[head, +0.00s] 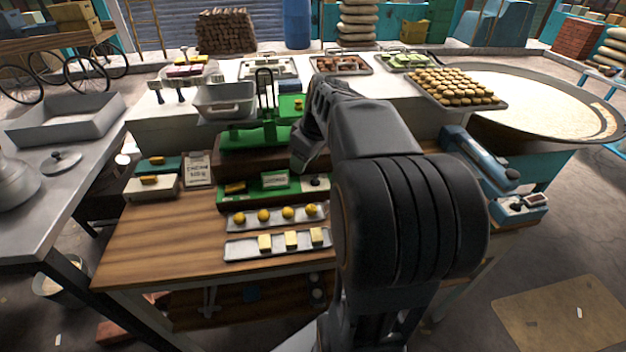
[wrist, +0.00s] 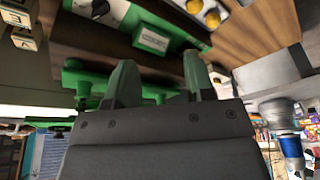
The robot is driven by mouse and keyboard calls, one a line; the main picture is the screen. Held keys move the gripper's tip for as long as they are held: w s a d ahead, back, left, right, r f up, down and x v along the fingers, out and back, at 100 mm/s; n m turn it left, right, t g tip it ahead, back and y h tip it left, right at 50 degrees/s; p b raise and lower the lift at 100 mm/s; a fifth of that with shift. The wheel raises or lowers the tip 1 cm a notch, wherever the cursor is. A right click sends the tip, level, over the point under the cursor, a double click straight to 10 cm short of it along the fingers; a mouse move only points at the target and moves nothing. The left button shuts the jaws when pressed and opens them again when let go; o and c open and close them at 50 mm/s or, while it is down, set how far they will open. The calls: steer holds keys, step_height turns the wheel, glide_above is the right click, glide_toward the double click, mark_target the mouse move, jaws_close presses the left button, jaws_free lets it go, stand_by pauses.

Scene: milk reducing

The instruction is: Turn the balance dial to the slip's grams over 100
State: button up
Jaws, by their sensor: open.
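The green balance (head: 262,133) stands on a dark base at the back of the wooden table. A green panel (head: 240,186) on its front carries a small lettered label (head: 275,180) and a dark round knob (head: 316,182), which looks like the dial; its setting is too small to read. The slip (head: 198,167) stands left of the balance, with printed lines I cannot read surely. My gripper (wrist: 158,58) is open and empty in the wrist view, its two fingers apart beside the balance. The label also shows there (wrist: 152,40). In the head view my arm hides the fingers.
A tray of yellow balls (head: 276,215) and a tray of pale blocks (head: 277,243) lie in front of the balance. A metal pan (head: 225,98) is on the balance's left. A blue device (head: 480,158) stands to the right. The table's left front is bare.

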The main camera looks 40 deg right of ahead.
mark_target(316, 177)
steer(key=w+d+f+n+y, duration=0.1)
steer(key=w+d+f+n, duration=0.15)
steer(key=d, duration=0.95)
steer(key=x, duration=1.1)
steer(key=shift+w+a+f+p, duration=0.1)
steer(key=shift+w+a+p, duration=0.2)
steer(key=shift+p, duration=0.1)
steer(key=shift+x, duration=0.95)
steer(key=c, duration=0.6)
steer(key=shift+c, duration=0.2)
